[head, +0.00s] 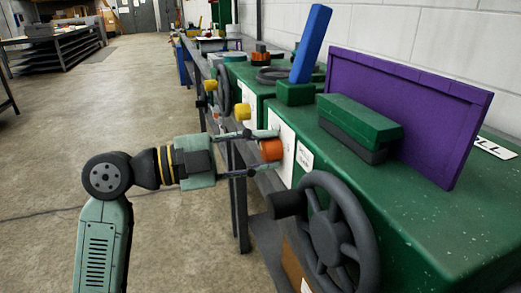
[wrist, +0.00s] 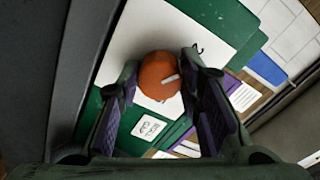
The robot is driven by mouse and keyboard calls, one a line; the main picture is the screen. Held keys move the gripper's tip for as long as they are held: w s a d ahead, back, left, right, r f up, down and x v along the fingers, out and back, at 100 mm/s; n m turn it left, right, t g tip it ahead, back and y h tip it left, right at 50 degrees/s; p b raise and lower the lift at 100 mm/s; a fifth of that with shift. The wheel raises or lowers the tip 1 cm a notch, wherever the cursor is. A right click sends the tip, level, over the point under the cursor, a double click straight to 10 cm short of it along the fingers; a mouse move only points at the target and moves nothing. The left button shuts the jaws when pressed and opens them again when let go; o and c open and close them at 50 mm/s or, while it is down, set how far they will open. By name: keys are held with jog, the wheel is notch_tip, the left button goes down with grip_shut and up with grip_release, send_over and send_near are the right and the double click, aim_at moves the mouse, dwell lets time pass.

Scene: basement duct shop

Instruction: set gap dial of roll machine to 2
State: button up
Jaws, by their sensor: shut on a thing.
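The roll machine is the green housing (head: 425,225) at the right in the head view, with a white plate on its front face. The orange gap dial (head: 271,150) sticks out from that plate. It also shows in the wrist view (wrist: 160,76), with a short pale pointer mark on its face. My gripper (head: 262,153) reaches in from the left and is shut on the dial, one finger on each side. In the wrist view the fingers (wrist: 160,90) flank the dial.
A grey handwheel (head: 335,232) with a dark handle stands out in front of the machine, close below my gripper. A purple panel (head: 405,115) and a green block (head: 360,122) sit on top. Another green machine with yellow knobs (head: 242,111) stands beyond.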

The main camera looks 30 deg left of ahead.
jog(key=shift+a+n, duration=0.1)
jog(key=shift+n, duration=0.3)
jog(key=o, duration=1.2)
jog(key=shift+c, duration=0.2)
jog(key=v, duration=1.2)
